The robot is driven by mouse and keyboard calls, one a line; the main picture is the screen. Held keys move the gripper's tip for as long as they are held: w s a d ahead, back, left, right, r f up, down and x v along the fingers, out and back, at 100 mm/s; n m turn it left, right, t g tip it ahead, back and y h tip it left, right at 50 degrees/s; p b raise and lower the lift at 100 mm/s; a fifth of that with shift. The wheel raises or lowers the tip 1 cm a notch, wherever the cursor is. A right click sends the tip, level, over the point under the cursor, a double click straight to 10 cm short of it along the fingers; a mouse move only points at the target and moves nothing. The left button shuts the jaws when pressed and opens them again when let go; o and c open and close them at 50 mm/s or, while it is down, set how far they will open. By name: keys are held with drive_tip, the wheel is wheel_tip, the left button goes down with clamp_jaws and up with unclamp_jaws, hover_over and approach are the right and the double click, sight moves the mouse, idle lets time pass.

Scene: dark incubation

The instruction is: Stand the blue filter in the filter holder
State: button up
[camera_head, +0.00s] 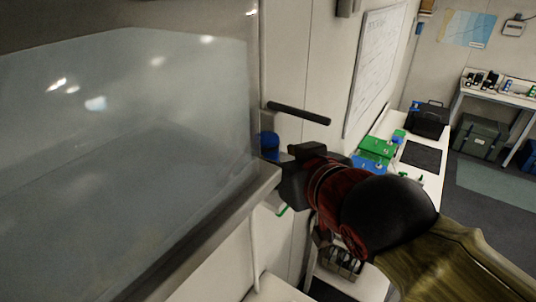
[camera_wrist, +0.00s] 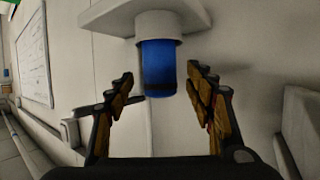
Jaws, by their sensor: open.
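The blue filter (camera_wrist: 160,65) is a blue cylinder with a dark band near its free end. Its other end meets a round white collar, the filter holder (camera_wrist: 157,24), on a white plate in the wrist view. How deeply it sits in the collar I cannot tell. My gripper (camera_wrist: 160,79) is open, with one finger on each side of the filter and visible gaps between. In the head view part of the blue filter (camera_head: 268,141) shows beyond my gripper (camera_head: 281,160); the holder is mostly hidden there by the gripper and the metal-edged panel.
A large glassy panel (camera_head: 120,130) with a metal edge fills the left of the head view, close to my gripper. A dark bar handle (camera_head: 299,113) juts out above it. A white bench (camera_head: 410,180) with green and blue items runs along the wall behind my arm.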

drive_tip(key=b+v, duration=0.1)
drive_tip(key=v, duration=0.6)
drive_tip(key=s+d+f+m+g+h, duration=0.2)
drive_tip(key=s+d+f+g+h, duration=0.1)
drive_tip(key=d+f, duration=0.6)
drive_tip(key=s+d+f+m+g+h, duration=0.3)
drive_tip(key=d+f, duration=0.6)
drive_tip(key=f, duration=0.7)
drive_tip(key=shift+s+g, duration=0.3)
drive_tip(key=shift+s, duration=0.55)
drive_tip(key=shift+f, duration=0.2)
